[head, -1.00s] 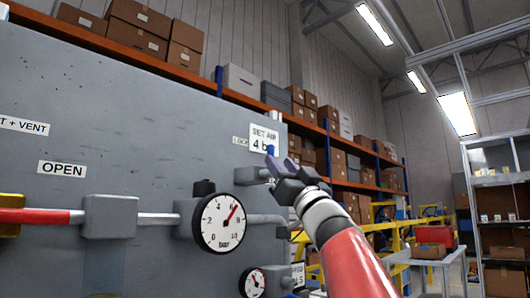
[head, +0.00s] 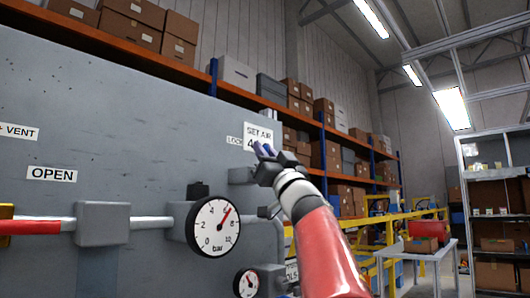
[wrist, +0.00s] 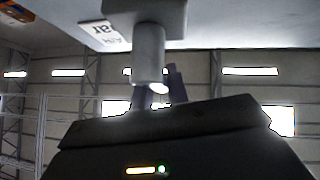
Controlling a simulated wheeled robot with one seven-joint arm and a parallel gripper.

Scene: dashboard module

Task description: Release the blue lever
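My gripper (head: 266,153) is raised at the upper right part of the grey panel, in front of the "SET AIR" sign. Its purple-blue fingers show close together in the head view. A blue bit among them may be the blue lever, but I cannot separate it clearly from the fingers. In the wrist view a grey cylinder (wrist: 149,55) hangs from a grey block and covers part of my fingers.
A pressure gauge (head: 213,227) with grey pipework sits below left of my gripper, and a smaller gauge (head: 246,284) lies under it. The "SET AIR" sign (head: 260,132) is just behind the fingers. Shelves with boxes (head: 332,155) and a yellow railing (head: 395,222) stand beyond the panel.

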